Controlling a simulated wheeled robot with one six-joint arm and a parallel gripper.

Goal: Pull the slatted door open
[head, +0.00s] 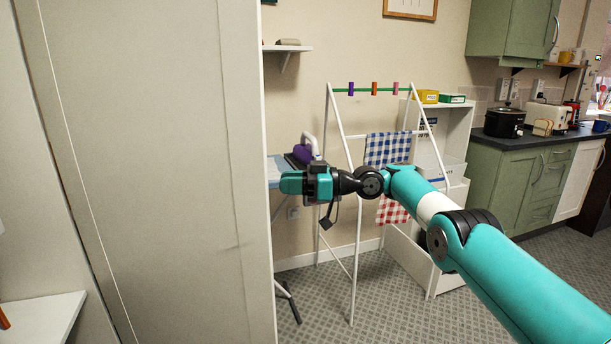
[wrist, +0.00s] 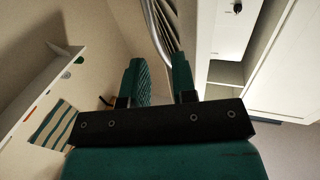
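No slats show clearly in either view. A tall pale panel (head: 150,170) fills the left of the head view, with a thin vertical line down it; I cannot tell whether it is the slatted door. My gripper (head: 290,183) is just right of its edge, with its fingers pointing left. In the wrist view my gripper (wrist: 160,78) has its two green fingers apart, with a visible gap. A curved silver bar (wrist: 156,35) runs down from the top towards that gap; I cannot tell whether it lies between the fingertips. Nothing is seen held.
A white drying rack (head: 336,150) with a blue checked cloth (head: 388,148) stands behind my gripper. White shelving (head: 455,140) and green cupboards (head: 509,187) are farther right. A white shelf (head: 40,318) is at lower left. Grey patterned floor (head: 400,320) is open below my arm.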

